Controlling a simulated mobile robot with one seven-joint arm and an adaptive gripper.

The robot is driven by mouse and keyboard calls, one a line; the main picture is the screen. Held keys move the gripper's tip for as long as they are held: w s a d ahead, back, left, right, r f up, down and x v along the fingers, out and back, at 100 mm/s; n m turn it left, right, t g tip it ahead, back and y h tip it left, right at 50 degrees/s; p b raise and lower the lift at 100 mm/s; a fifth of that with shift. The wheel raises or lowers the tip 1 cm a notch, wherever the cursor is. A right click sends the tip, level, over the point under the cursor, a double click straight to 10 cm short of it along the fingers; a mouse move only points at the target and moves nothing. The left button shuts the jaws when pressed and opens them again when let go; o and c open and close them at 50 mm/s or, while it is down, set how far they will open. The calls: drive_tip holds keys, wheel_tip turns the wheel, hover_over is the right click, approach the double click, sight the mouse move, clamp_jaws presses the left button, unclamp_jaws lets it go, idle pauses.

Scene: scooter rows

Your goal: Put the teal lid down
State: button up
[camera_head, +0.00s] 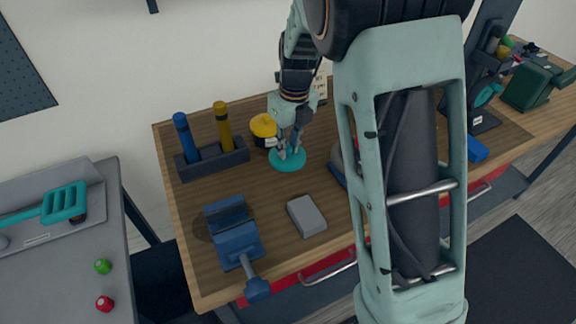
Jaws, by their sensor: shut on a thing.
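The teal lid (289,163) is a flat round disc with a raised middle, at the back centre of the wooden workbench top. My gripper (291,151) points down from above and is shut on the teal lid, its fingers at the lid's middle. The lid looks level and is at or close above the wood; I cannot tell if it touches. The fingers hide part of the lid's centre.
A dark jar with a yellow lid (263,126) stands just left of my gripper. A rack (213,161) holds blue and yellow cylinders. A blue vise (232,228) and grey block (306,216) stand in front. Bare wood lies between. My arm hides the bench's right-centre.

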sight(289, 157)
drive_tip(key=shift+f, duration=3.05)
drive_tip(key=shift+f, duration=0.1)
drive_tip(key=o, duration=0.9)
drive_tip(key=shift+o, duration=0.2)
drive_tip(key=r, duration=0.8)
drive_tip(key=s+r, duration=0.1)
drive_tip(key=r, duration=0.3)
drive_tip(key=shift+s+d+r, duration=0.1)
drive_tip(key=shift+d, duration=0.3)
